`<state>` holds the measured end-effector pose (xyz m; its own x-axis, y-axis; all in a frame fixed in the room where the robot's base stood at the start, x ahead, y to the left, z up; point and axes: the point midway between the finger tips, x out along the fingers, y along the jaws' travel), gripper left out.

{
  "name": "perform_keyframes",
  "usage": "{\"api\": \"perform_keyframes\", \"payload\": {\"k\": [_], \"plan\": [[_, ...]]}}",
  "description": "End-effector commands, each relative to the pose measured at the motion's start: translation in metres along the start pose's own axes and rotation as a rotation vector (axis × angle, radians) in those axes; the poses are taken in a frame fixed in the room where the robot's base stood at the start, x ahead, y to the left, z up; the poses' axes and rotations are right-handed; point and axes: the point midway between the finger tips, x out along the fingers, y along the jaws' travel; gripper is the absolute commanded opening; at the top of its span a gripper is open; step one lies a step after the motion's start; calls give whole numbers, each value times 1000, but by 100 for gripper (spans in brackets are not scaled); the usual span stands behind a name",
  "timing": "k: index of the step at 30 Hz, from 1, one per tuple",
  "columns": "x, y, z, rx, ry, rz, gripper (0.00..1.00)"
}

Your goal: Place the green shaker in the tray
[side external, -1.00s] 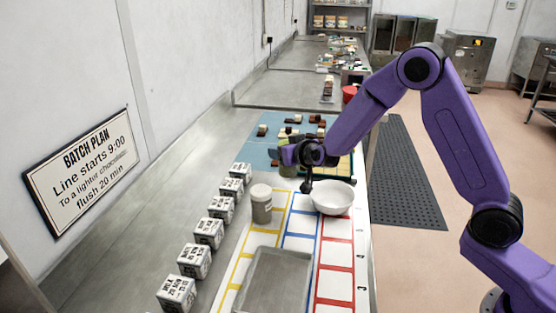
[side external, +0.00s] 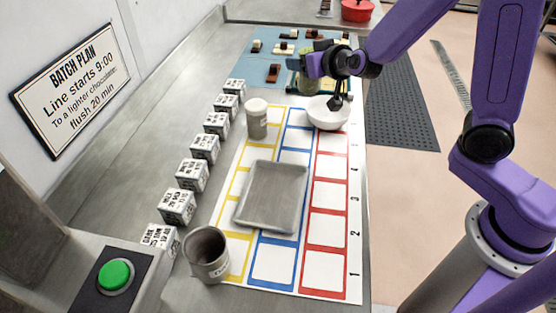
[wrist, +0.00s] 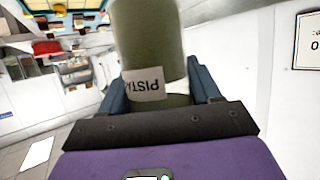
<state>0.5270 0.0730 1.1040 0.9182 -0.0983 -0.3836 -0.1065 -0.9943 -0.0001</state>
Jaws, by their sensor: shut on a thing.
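The green shaker (side external: 308,83) is held in my gripper (side external: 310,66), behind the white bowl in the side view. My jaws are shut on it. In the wrist view the green shaker (wrist: 150,40) stands between the two fingers of my gripper (wrist: 160,90), with a pale label reading "PISTA". The arm partly hides it in the side view. The grey metal tray (side external: 240,212) lies empty on the marked sheet, nearer the camera than the shaker and apart from it.
A white bowl (side external: 328,113) sits between the shaker and the tray's right side. A pale lidded shaker (side external: 257,120) stands left of the bowl. A dark grey cup (side external: 207,256) stands near front left. Several labelled blocks (side external: 192,176) line the left. A green button (side external: 115,275) is at front left.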

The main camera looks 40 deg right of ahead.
Motion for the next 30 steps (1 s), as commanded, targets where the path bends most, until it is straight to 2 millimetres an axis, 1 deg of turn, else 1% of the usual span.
{"api": "perform_keyframes", "payload": {"k": [1,5,7,12,15,19,23,30], "plan": [[-6,-12,1,-4,2,-13,28],[-28,-40,5,-10,2,-30,28],[-42,-56,9,-14,2,-38,28],[-76,-83,21,-21,2,-52,28],[-97,-94,29,-26,2,-59,28],[-124,-105,41,-29,1,-66,28],[-151,-111,53,-33,2,-74,28],[-200,-110,75,-39,2,-88,28]]}}
